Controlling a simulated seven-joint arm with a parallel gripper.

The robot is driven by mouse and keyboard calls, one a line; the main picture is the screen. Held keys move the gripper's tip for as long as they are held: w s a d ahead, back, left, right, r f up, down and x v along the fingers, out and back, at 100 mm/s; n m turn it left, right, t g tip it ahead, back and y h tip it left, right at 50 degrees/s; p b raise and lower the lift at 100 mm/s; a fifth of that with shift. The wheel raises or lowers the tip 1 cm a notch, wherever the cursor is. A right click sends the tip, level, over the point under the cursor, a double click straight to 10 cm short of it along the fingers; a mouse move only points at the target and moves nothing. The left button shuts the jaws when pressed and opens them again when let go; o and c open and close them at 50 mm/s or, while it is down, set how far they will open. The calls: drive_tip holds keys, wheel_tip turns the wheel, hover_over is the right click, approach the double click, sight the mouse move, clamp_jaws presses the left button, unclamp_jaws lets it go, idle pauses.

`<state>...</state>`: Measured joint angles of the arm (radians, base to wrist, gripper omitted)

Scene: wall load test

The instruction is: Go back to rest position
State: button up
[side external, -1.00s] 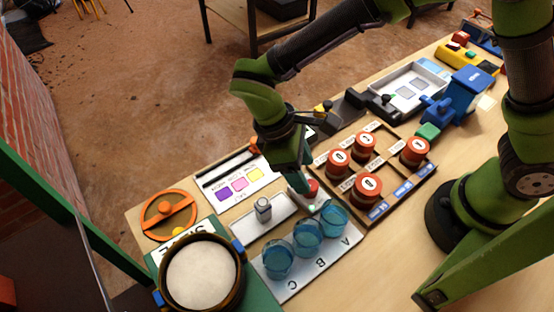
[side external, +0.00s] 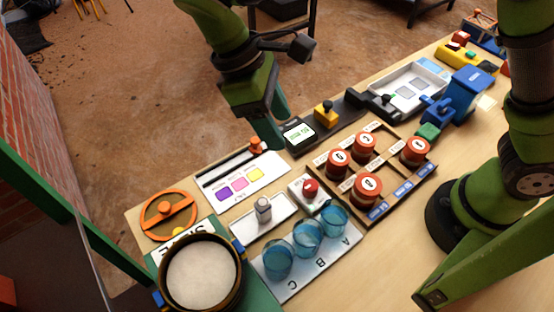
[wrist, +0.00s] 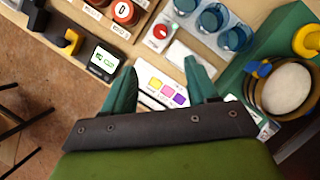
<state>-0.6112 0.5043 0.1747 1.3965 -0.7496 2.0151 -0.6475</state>
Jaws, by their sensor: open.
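My gripper (side external: 276,118) is raised above the back edge of the table, near the small display and the colour-square card. In the wrist view my gripper (wrist: 161,85) shows two green fingers spread apart with nothing between them. Below it lies the white card with purple, pink and yellow squares (wrist: 167,91). A red button on a white base (side external: 311,188) stands on the table, apart from the gripper.
Blue cups (side external: 307,238) stand on a lettered board. Red-topped weights (side external: 367,188) sit in a wooden tray. A sieve (side external: 203,272), orange wheel (side external: 168,214), display (side external: 299,134) and blue bin (side external: 467,92) crowd the table. Open floor lies behind it.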

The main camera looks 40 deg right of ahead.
drive_tip(key=s+d+r+m+t+y, duration=0.2)
drive_tip(key=d+m+t, duration=0.3)
drive_tip(key=d, duration=0.6)
drive_tip(key=s+d+r+m+t+y, duration=0.3)
drive_tip(key=d+m, duration=0.4)
drive_tip(key=d, duration=0.5)
drive_tip(key=s+t, duration=0.1)
drive_tip(key=t, duration=0.1)
drive_tip(key=shift+s+r+m+t, duration=0.15)
drive_tip(key=shift+r+m+t, duration=0.15)
drive_tip(key=shift+r+m, duration=0.1)
